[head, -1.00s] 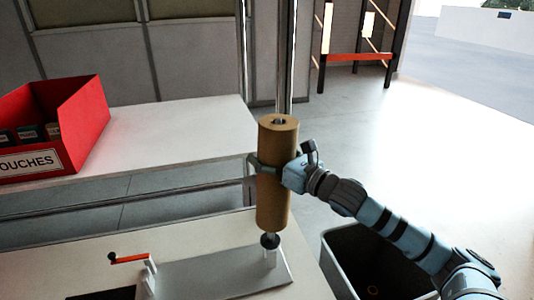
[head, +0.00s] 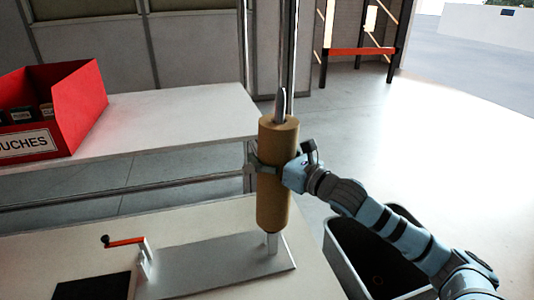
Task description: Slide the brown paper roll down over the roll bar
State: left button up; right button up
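The brown paper roll (head: 275,190) stands upright in the head view, above the right end of the grey metal base plate (head: 220,268). The roll bar (head: 280,104) shows as a pale metal tip sticking up out of the hole in the roll's top. A short pale post (head: 273,243) shows just under the roll's lower end; I cannot tell whether the roll touches it. My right gripper (head: 265,168) is shut around the roll at about mid-height, coming from the right. The rest of the bar is hidden inside the roll. My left gripper is out of view.
A red crank handle (head: 125,241) stands at the left of the base plate, beside a black mat (head: 95,287). A dark open bin (head: 370,262) stands at the right. A red box (head: 70,105) sits on the white back table (head: 170,125).

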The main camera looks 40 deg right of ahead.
aim_at(274, 119)
jog(key=shift+r, duration=0.1)
jog(key=o, duration=2.1)
jog(key=shift+o, duration=0.2)
notch_tip(274, 119, up, 10)
